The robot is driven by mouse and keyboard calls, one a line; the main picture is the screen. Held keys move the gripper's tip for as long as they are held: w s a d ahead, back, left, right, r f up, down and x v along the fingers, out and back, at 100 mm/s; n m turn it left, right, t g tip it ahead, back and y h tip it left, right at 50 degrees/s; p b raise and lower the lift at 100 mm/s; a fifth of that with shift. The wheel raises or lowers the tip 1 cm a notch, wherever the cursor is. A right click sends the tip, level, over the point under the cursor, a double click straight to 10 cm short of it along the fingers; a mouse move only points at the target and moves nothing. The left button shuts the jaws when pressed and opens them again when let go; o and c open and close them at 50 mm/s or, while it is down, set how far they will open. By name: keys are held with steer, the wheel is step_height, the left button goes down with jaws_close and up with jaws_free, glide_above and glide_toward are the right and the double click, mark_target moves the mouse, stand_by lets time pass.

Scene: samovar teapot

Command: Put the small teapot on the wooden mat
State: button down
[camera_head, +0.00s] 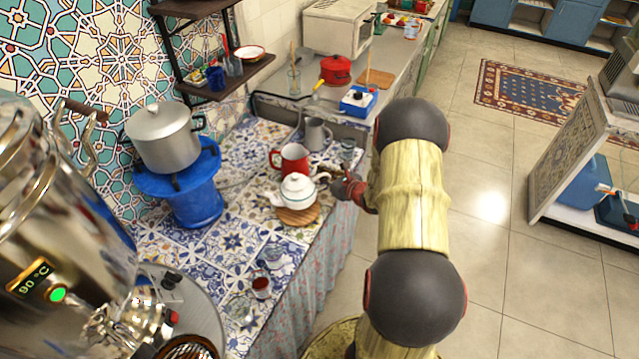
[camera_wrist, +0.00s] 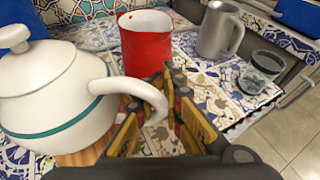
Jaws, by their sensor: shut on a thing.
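The small white teapot (camera_head: 298,191) with a teal band stands upright over the round wooden mat (camera_head: 299,217) on the tiled counter. It also fills the left of the wrist view (camera_wrist: 55,85), with the mat's wooden edge (camera_wrist: 98,151) showing beneath it. My gripper (camera_head: 338,184) is at the teapot's right side. In the wrist view my gripper's fingers (camera_wrist: 155,118) are shut on the teapot's handle. Whether the teapot's base touches the mat or is slightly above it, I cannot tell.
A red mug (camera_head: 290,159) stands close behind the teapot, with a grey metal jug (camera_head: 317,134) and a glass (camera_head: 347,150) beyond. A blue stove (camera_head: 194,196) bears a pot (camera_head: 163,138). A large samovar (camera_head: 50,200) stands at left. Small glasses (camera_head: 271,256) sit in front.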

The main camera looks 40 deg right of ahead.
steer(key=f+b, duration=0.1)
steer(key=f, duration=0.1)
steer(key=w+f, duration=0.1)
steer(key=f, duration=0.1)
steer(key=shift+b, duration=0.4)
steer(key=c, duration=1.9)
jaws_free()
steer(key=shift+f, duration=0.1)
